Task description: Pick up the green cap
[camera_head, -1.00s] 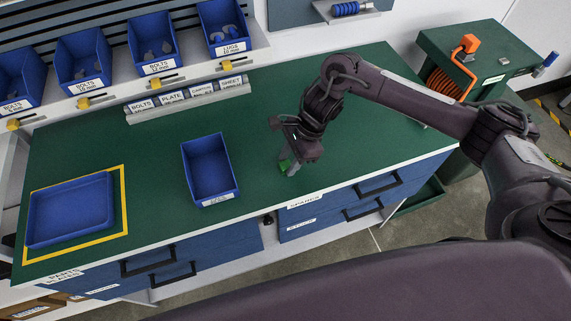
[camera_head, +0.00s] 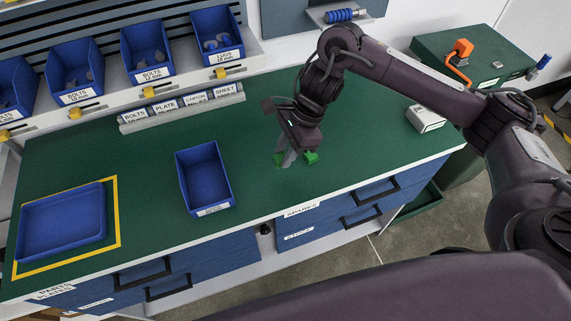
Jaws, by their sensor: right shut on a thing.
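The green cap shows as bright green patches (camera_head: 311,157) on both sides of my right gripper's grey fingers. The fingers hide its middle. My right gripper (camera_head: 289,159) is shut on the cap, over the green bench top (camera_head: 340,130) near its front edge. The cap looks a little above the bench, though the gap is hard to judge. My left gripper is not in view.
A blue open bin (camera_head: 205,180) stands left of the gripper. A blue tray (camera_head: 60,222) lies inside a yellow outline at far left. A white box (camera_head: 425,119) sits at the right of the bench. Blue bins of bolts (camera_head: 147,45) line the back shelf.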

